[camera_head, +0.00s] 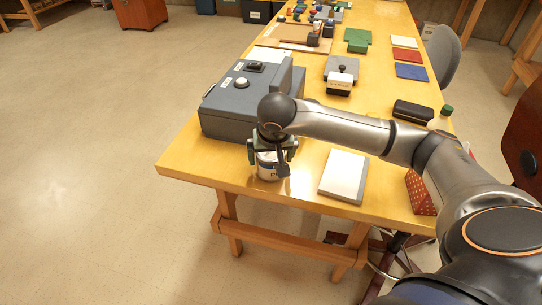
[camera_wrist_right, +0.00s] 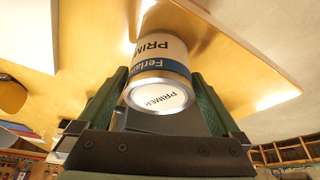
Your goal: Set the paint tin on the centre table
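The paint tin (camera_head: 268,166) is a small white and blue can at the near left end of the long yellow table (camera_head: 205,165). In the right wrist view the tin (camera_wrist_right: 160,72) shows a "PRIMER" label and a silver-rimmed lid facing me. My right gripper (camera_head: 270,152) comes down over the tin from above. In the wrist view its two green fingers (camera_wrist_right: 160,80) lie close along both sides of the tin and look shut on it. I cannot tell whether the tin's base touches the tabletop. My left gripper is not in view.
A grey machine box (camera_head: 228,108) stands just behind the tin. A white pad (camera_head: 344,175) lies to its right, and a red dotted item (camera_head: 420,192) is further right. A black case (camera_head: 413,112) and coloured squares lie further back. Open floor is left of the table.

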